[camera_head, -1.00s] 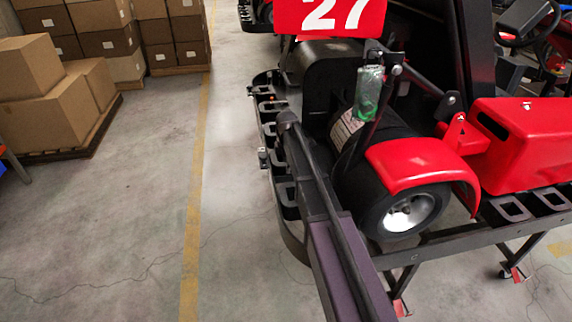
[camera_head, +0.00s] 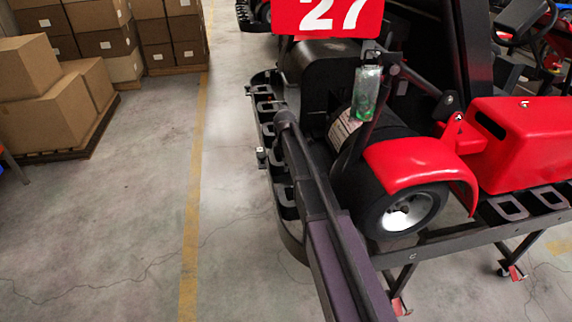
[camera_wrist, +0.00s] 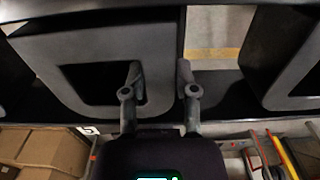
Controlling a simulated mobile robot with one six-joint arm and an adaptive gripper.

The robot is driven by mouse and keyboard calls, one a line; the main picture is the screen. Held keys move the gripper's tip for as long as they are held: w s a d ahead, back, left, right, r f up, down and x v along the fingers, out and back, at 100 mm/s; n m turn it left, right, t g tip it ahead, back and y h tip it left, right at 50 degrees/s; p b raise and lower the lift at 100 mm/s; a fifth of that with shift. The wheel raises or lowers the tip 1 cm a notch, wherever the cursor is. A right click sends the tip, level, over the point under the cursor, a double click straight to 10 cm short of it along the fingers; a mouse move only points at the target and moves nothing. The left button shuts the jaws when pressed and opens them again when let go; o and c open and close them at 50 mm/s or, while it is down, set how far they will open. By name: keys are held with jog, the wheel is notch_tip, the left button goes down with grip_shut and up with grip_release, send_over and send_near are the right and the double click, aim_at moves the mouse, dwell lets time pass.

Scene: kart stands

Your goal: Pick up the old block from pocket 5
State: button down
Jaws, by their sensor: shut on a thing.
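In the wrist view a dark grey block (camera_wrist: 55,50) with a wide opening through it sits at the left in a black rail. My gripper (camera_wrist: 158,75) is shut on the block's right wall, with the left finger in the opening and the right finger outside. A small white mark (camera_wrist: 88,130), too small to read surely, shows on the rail's edge below it. In the head view my arm reaches to the rail (camera_head: 258,120) along the kart's side; my gripper and the held block are hidden there.
A second similar block (camera_wrist: 305,70) stands to the right in the wrist view, with a gap between. The kart's wheel (camera_head: 405,212) and red fender (camera_head: 420,163) are close right of my arm. Cardboard boxes (camera_head: 50,115) stand at left; the floor between is clear.

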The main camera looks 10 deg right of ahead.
notch_tip(320, 180, up, 18)
jog(key=p, duration=1.7)
jog(key=shift+p, duration=0.3)
